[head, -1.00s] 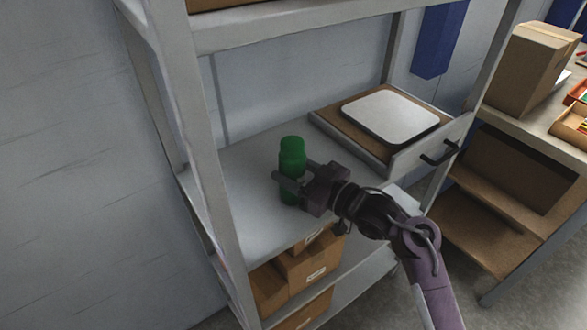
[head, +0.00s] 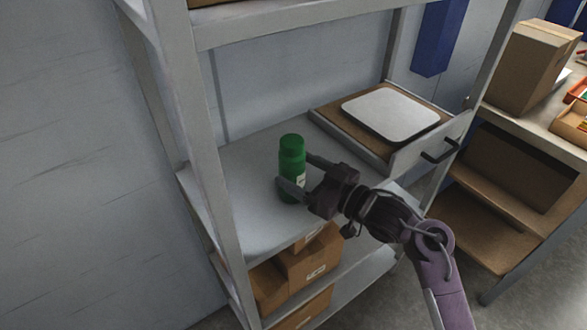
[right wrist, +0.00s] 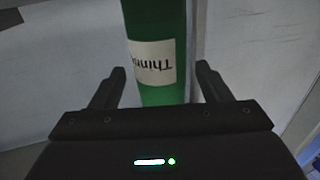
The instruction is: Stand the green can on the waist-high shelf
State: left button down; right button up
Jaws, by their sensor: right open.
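The green can (head: 292,160) stands upright on the grey waist-high shelf (head: 250,215), left of the brown board. In the right wrist view the can (right wrist: 160,85) shows a white label with upside-down lettering. My right gripper (head: 300,176) is open, with its fingers reaching toward the can from the right. In the right wrist view its fingers (right wrist: 162,80) lie to either side of the can, with gaps between. My left gripper is not in view.
A brown board with a white pad (head: 390,114) lies on the shelf to the right, behind a drawer front with a black handle (head: 440,152). Cardboard boxes (head: 308,262) sit on the level below. A shelf post (head: 207,150) rises at the left.

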jog(key=b+v, duration=0.1)
jog(key=v, duration=0.9)
